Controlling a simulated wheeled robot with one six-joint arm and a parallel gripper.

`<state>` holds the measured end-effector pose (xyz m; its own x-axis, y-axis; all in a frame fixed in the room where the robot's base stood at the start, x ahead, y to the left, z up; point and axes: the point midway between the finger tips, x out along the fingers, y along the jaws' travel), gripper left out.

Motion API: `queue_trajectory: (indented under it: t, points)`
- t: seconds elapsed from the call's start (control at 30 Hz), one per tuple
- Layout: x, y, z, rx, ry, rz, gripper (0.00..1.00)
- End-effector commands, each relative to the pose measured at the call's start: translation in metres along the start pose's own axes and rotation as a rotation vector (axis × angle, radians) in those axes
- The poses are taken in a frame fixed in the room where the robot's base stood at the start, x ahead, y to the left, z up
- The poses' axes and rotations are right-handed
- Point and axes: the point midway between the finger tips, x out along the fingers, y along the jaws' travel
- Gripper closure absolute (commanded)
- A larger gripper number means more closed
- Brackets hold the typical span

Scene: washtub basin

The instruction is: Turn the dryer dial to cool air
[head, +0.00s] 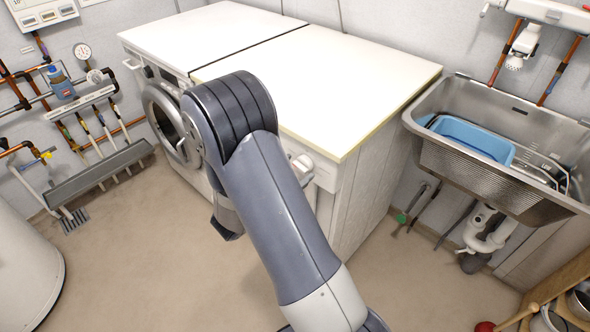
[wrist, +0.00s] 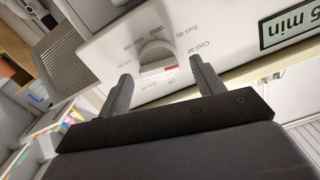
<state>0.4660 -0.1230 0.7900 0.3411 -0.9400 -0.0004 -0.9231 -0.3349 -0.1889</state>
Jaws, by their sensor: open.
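The dryer dial (wrist: 157,58) is a round white knob with a raised grip bar and a red mark at the bar's right end. It sits on a white panel (wrist: 105,45) printed with "Cool air", "Rack dry", "Wool" and other small labels. The red mark points rightward in the wrist view; which label it lines up with is hard to tell. My gripper (wrist: 161,70) is open, with one finger to each side of the dial in the picture. Contact is not visible.
A display (wrist: 289,27) reading "5 min" in part is right of the dial. White worktops (head: 330,75) cover the machines. A round-door washer (head: 170,125) stands left. A metal sink (head: 455,165) with a blue basin (head: 470,138) is at right. The floor (head: 130,240) at left is clear.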

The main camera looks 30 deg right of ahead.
Motion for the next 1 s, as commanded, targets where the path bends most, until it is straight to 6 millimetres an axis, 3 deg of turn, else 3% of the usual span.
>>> queue_trajectory:
  t: [0.6,1.0]
  points:
    - [-0.093,-0.001,0.000,0.001,0.000,-0.003,0.36]
    - [-0.104,0.000,0.000,0.001,0.001,0.000,0.36]
